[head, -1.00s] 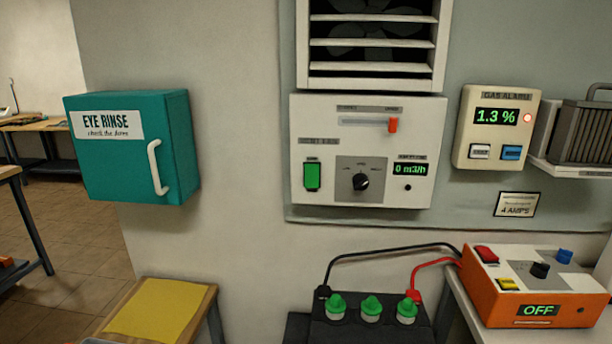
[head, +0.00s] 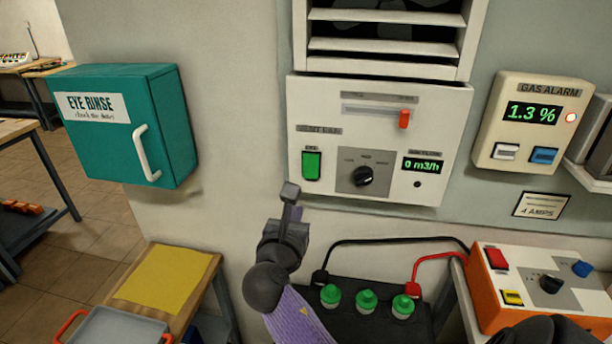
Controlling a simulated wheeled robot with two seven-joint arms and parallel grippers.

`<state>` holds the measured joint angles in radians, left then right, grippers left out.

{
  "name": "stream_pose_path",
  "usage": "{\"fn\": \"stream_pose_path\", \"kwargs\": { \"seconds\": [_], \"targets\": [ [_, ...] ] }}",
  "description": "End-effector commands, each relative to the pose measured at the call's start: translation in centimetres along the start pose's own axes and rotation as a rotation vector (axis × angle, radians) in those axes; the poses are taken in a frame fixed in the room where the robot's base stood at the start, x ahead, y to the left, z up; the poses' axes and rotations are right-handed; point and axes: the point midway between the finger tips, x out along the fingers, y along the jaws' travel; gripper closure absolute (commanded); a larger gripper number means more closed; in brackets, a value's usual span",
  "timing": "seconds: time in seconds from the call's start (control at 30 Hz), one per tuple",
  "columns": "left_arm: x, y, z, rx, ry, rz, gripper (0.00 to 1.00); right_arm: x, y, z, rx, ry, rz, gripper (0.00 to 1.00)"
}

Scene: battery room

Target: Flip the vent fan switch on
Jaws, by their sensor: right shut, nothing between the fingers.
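The white vent fan panel (head: 395,132) is on the wall below the louvred vent. Its green rocker switch (head: 312,165) is at the panel's left; its exact position is too small to tell. A black knob (head: 364,176) and a display (head: 422,165) reading 0 m3/h sit to the right of the switch. My right gripper (head: 290,192) is shut and empty, pointing up, just below and left of the switch in the picture. It appears apart from the panel. My left gripper is not in view.
A red slider (head: 404,119) is higher on the panel. A teal eye rinse cabinet (head: 125,125) hangs left, the gas alarm (head: 530,120) right. Below are a black battery (head: 385,325) with green caps and cables, and an orange charger (head: 500,300). Wall between cabinet and panel is free.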

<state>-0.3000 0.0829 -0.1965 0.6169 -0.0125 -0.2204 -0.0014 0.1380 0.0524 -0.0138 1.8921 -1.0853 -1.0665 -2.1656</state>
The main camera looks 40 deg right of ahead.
Motion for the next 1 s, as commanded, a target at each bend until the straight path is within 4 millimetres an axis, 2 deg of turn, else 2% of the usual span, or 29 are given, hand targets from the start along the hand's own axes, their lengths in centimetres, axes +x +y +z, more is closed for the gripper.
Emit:
{"fn": "stream_pose_path", "kwargs": {
  "seconds": [0.27,0.37,0.8,1.0],
  "targets": [
    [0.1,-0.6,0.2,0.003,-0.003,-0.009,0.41,0.2,0.0,-0.1,-0.001,0.001,0.001,1.0],
    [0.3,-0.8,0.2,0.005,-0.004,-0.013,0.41,1.1,0.1,-0.2,-0.002,-0.001,0.001,1.0],
    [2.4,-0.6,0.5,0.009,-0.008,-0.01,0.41,10.4,0.1,-0.3,0.001,0.001,0.001,1.0],
    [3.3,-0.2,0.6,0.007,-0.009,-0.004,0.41,13.3,0.1,-0.4,-0.001,0.002,0.001,1.0]
  ]
}}
